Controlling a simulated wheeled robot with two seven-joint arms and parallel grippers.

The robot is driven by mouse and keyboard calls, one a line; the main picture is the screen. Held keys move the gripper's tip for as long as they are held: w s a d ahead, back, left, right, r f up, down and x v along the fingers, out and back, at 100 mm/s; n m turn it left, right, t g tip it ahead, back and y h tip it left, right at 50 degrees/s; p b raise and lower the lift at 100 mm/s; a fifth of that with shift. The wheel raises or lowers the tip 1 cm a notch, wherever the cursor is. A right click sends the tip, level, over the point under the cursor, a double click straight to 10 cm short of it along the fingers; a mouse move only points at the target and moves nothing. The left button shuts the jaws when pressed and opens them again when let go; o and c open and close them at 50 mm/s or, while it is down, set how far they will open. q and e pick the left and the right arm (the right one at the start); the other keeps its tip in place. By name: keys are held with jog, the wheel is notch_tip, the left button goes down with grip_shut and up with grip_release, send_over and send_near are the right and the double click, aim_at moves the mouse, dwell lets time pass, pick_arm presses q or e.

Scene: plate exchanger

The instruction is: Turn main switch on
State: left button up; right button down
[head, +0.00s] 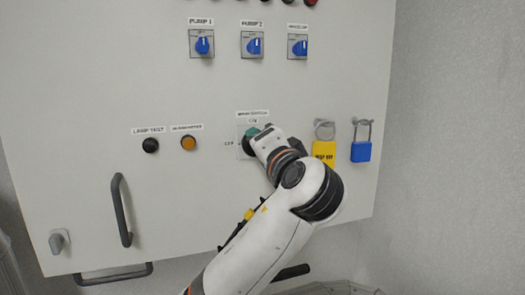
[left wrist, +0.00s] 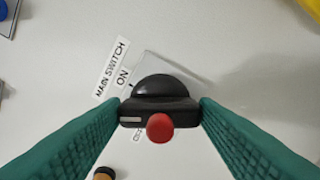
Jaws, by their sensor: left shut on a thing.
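The main switch (left wrist: 160,102) is a black rotary knob with a red round end, on a pale square plate. A "MAIN SWITCH" label with "ON" (left wrist: 122,78) stands at its upper left in the left wrist view. A white line marks the left end of the knob's handle. My left gripper (left wrist: 160,113) has its green fingers on both ends of the handle, shut on it. In the head view my left gripper (head: 251,140) is at the panel and hides most of the switch. The "OFF" label (head: 229,143) shows left of it. My right gripper is not in view.
The white cabinet panel (head: 90,90) carries blue pump knobs (head: 254,46) above. A black lamp test button (head: 150,145) and an orange button (head: 188,143) are at left.

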pick_arm(q)
jog(key=m, duration=0.5)
jog(key=shift+f+m, duration=0.1)
jog(key=shift+m, duration=0.3)
dwell(0.4)
jog(key=o, duration=1)
jog(key=b+v, duration=0.5)
jog(key=v, duration=0.7)
